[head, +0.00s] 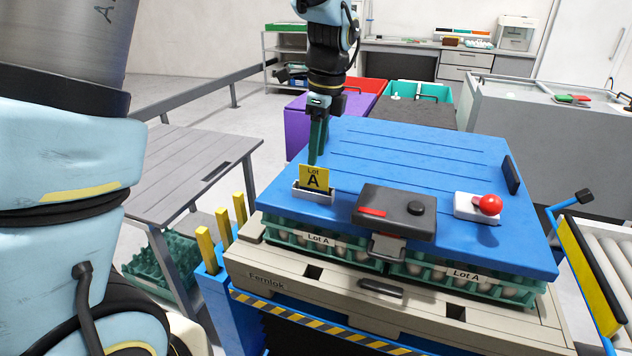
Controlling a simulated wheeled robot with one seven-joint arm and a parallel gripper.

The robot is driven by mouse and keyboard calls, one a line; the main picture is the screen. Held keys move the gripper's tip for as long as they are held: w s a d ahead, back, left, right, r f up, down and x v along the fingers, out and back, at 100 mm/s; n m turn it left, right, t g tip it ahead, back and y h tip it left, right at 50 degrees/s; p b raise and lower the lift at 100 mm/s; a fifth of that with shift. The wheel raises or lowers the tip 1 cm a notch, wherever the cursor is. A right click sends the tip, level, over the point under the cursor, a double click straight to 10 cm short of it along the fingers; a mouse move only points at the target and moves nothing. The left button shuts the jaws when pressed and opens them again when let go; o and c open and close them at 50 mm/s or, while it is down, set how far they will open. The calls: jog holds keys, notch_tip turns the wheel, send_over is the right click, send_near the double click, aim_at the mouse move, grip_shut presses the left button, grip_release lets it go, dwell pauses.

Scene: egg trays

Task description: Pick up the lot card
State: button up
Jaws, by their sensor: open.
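The lot card (314,177) is a small yellow card marked "Lot A". It stands upright in a white holder (314,195) at the left front of the blue board (420,155). My gripper (318,155) points down above the board's left side, with its green fingers just behind and above the card in the picture. The gripper is open and holds nothing that I can see. The exact gap between fingers and card cannot be told from this view.
A black box with a latch (396,208) and a white box with a red button (478,206) sit on the board. Egg trays (315,240) labelled "Lot A" lie beneath it. Yellow posts (223,226) stand at the left. The board's middle is clear.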

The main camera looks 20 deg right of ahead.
aim_at(314, 168)
jog(key=f, duration=0.1)
jog(key=f+p, duration=0.1)
jog(key=f, duration=0.3)
jog(key=shift+w+a+p, duration=0.25)
jog(key=shift+w+p, duration=0.05)
grip_shut()
